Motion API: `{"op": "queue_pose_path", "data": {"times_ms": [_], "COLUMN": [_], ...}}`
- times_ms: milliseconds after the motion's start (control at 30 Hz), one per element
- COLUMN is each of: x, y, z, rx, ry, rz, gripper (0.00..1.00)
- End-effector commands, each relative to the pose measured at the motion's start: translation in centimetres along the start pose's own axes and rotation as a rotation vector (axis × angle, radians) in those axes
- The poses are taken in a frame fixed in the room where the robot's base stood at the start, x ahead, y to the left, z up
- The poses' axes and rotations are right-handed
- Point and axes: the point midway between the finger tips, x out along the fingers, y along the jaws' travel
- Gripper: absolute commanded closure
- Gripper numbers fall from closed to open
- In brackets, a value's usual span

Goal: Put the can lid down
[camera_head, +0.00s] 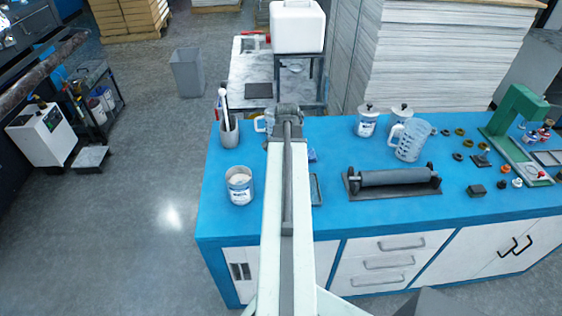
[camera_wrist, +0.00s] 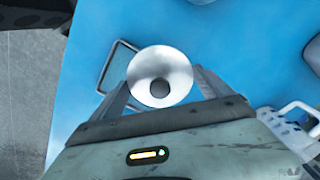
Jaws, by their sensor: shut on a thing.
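The can lid (camera_wrist: 178,66) is a round, shiny silver disc with a dark middle in the wrist view. My gripper (camera_wrist: 160,84) is shut on it, one finger on each side, above the blue bench. In the head view my arm hides the lid and the fingers. An open can (camera_head: 239,194) with a pale top and a blue-and-white label stands at the bench's left front. Two cans with knobbed lids, one left (camera_head: 366,126) and one right (camera_head: 402,111), stand at the back.
The blue bench (camera_head: 335,222) holds a small dark tray (camera_head: 316,197), a grey roller (camera_head: 394,177), a clear jug (camera_head: 409,144), a pen cup (camera_head: 229,134) and a green press (camera_head: 512,128). Several small parts lie at right. Bare blue top surrounds the open can.

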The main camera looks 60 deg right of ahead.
Motion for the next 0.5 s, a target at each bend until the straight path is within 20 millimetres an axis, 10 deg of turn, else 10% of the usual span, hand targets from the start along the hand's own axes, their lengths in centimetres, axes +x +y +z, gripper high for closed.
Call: {"op": "queue_pose_path", "data": {"times_ms": [500], "x": [1.2], "y": [-9.5], "z": [-9.0], "rx": [0.003], "ry": [0.0], "rz": [0.0], "gripper": [0.49]}}
